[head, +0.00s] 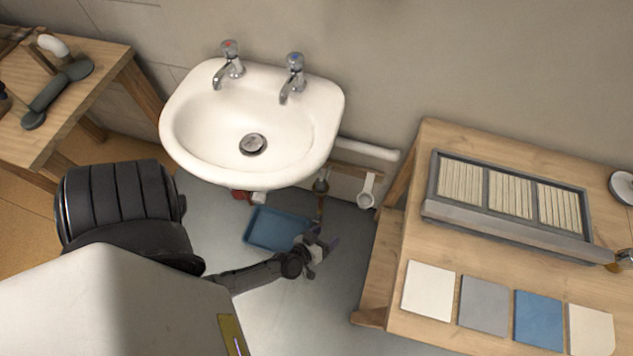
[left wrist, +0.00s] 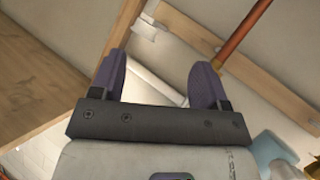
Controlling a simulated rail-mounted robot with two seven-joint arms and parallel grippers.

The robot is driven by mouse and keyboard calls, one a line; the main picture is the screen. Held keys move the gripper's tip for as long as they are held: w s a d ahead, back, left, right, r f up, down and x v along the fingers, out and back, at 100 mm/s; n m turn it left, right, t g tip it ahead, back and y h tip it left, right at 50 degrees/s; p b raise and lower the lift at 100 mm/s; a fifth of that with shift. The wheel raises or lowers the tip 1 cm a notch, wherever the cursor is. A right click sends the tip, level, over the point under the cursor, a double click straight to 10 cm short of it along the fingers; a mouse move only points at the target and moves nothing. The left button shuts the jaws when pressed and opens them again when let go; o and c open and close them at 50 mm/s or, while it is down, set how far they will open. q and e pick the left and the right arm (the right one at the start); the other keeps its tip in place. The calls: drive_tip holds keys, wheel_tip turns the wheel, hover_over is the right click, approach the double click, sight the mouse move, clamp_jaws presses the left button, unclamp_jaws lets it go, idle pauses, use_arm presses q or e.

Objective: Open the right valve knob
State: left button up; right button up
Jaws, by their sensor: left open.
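My left gripper (head: 318,246) is open and empty, low beneath the right side of the white sink (head: 190,152). In the left wrist view its two purple fingers (left wrist: 158,78) are apart with nothing gripped between them. A copper pipe (left wrist: 246,34) runs slanting beside the right finger. A small valve-like fitting (head: 321,185) shows below the sink's right rim, above the gripper and apart from it. A pale blue rounded part (left wrist: 272,152) is at the lower right of the wrist view; I cannot tell if it is the valve knob. My right gripper is not in view.
A wooden rail (left wrist: 292,102) and white pipe (head: 368,149) run along the wall. A blue tray (head: 275,230) lies on the floor left of the gripper. A wooden table (head: 410,215) stands close on the right. Two taps, red-marked (head: 229,65) and blue-marked (head: 293,75), top the sink.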

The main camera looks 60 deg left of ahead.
sight(316, 221)
use_arm(q)
drive_tip(key=s+a+f+n+g+y+b, duration=0.1)
drive_tip(key=s+a+f+n+y+b, duration=0.15)
drive_tip(key=f+b, duration=0.4)
drive_tip(key=s+a+f+n+g+y+b, duration=0.1)
drive_tip(key=s+a+f+g+y+b, duration=0.2)
drive_tip(key=f, duration=0.7)
drive_tip(key=shift+t, duration=0.6)
drive_tip(key=b+x, duration=0.2)
drive_tip(key=x, duration=0.1)
drive_tip(key=b+x, duration=0.2)
drive_tip(key=x, duration=0.1)
drive_tip(key=b+x, duration=0.1)
drive_tip(key=x, duration=0.3)
drive_tip(key=shift+w+d+f+b, duration=0.15)
drive_tip(key=shift+f+b, duration=0.15)
drive_tip(key=shift+b, duration=0.1)
drive_tip(key=shift+b+x, duration=0.45)
drive_tip(key=shift+x, duration=0.6)
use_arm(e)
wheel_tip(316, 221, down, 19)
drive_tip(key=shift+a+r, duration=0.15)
use_arm(q)
drive_tip(key=shift+r, duration=0.1)
drive_tip(key=shift+c, duration=0.3)
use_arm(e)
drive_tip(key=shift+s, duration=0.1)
use_arm(q)
drive_tip(key=c, duration=0.9)
drive_tip(key=shift+o, duration=0.2)
